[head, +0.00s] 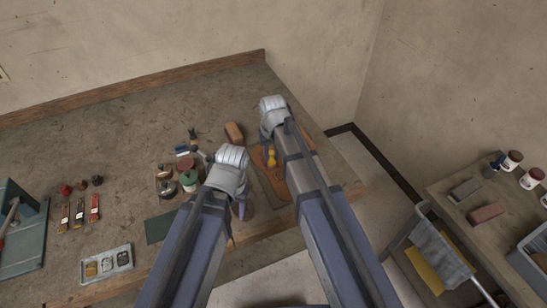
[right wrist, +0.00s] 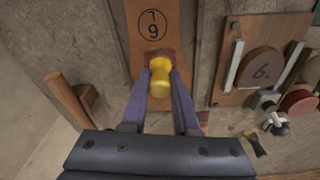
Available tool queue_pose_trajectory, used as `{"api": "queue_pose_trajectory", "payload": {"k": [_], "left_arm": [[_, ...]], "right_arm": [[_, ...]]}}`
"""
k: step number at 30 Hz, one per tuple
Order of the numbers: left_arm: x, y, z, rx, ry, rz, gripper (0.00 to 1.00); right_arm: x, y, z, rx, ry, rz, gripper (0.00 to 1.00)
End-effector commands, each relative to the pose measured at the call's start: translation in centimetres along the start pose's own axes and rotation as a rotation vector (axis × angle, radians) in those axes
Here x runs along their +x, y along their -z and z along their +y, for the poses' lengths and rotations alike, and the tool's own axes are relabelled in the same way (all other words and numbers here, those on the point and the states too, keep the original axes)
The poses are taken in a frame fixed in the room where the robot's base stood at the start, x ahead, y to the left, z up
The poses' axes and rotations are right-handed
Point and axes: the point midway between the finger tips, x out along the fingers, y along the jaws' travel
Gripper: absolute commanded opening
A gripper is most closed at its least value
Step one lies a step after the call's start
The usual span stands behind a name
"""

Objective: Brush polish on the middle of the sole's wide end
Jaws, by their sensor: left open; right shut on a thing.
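The tan leather sole (head: 280,187) lies on the workbench, partly hidden by my right arm in the head view. In the right wrist view the sole (right wrist: 143,22) runs up out of frame and bears a circled number. My right gripper (right wrist: 159,80) is shut on a yellow-handled brush (right wrist: 160,83). The brush's far end is over the sole, at a dark reddish patch (right wrist: 150,55); I cannot tell whether this is bristles or polish. The brush also shows in the head view (head: 271,160). My left gripper (head: 241,209) is open and empty near the bench's front edge.
Jars and tins (head: 188,180) stand left of my left gripper. A brown block (head: 234,132) lies behind it. A grey tray (head: 107,264) is at the front left. In the right wrist view, a board (right wrist: 268,50) with a round piece marked 6 is beside the sole.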

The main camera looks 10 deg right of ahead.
Motion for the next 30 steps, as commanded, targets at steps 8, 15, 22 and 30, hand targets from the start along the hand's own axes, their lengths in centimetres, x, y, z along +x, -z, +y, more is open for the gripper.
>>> {"api": "queue_pose_trajectory", "payload": {"k": [8,15,22,30], "left_arm": [[-0.1,0.0,0.0,0.0,0.0,0.0,0.5],[0.0,0.0,0.0,0.0,0.0,0.0,0.5],[0.0,0.0,0.0,0.0,0.0,0.0,0.5],[0.1,0.0,0.0,0.0,0.0,0.0,0.5]], "right_arm": [[0.1,1.4,-0.3,0.0,0.0,0.0,0.0],[0.2,2.1,-0.4,0.0,0.0,0.0,0.0],[0.5,4.0,-0.8,0.0,0.0,0.0,0.0],[0.6,4.6,-0.9,0.0,0.0,0.0,0.0]]}}
